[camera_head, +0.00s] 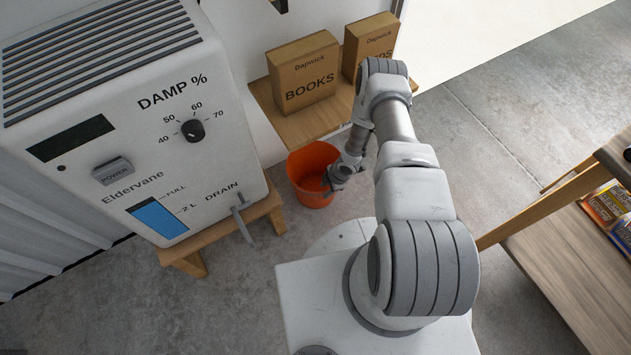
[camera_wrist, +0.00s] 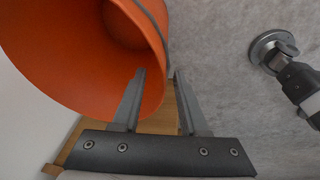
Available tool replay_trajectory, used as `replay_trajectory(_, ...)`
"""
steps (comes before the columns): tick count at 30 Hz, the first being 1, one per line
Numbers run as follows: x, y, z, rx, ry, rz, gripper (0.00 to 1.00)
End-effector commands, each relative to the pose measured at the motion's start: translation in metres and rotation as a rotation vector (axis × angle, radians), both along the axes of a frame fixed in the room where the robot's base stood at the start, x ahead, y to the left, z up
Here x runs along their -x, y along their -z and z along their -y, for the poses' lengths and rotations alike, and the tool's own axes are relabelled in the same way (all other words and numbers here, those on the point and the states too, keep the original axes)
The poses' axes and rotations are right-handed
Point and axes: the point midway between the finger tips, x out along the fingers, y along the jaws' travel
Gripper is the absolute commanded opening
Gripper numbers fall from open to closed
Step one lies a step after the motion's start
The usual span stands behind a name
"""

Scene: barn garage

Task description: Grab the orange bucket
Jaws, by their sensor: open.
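The orange bucket (camera_head: 304,174) stands on the floor in the head view, between the dehumidifier's stand and the wooden shelf. Its open mouth faces up. In the wrist view the bucket (camera_wrist: 70,60) fills the upper left, with a thin grey band crossing its right part. My gripper (camera_head: 332,182) is at the bucket's right side. In the wrist view my gripper (camera_wrist: 160,74) is open: the left finger overlaps the orange wall and the right finger is over the floor beyond it. The wall's edge appears between the fingers; I cannot tell whether either finger touches it.
A white dehumidifier (camera_head: 130,110) on a wooden stand (camera_head: 190,256) is left of the bucket, its drain spout (camera_head: 241,222) pointing down. A wooden shelf (camera_head: 290,122) with two cardboard boxes (camera_head: 303,75) is behind. A wooden table (camera_head: 560,250) is at right. Bare floor lies between.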

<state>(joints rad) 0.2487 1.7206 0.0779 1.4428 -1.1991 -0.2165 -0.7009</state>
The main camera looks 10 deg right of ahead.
Motion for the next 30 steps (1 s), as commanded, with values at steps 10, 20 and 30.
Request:
replay_trajectory(10,-0.001,0.042,-0.011,-0.001,0.000,0.000,0.43)
replay_trajectory(20,-0.001,0.040,-0.011,-0.001,0.000,-0.001,0.14)
replay_trajectory(30,-0.002,0.040,-0.011,-0.001,0.000,0.000,0.00)
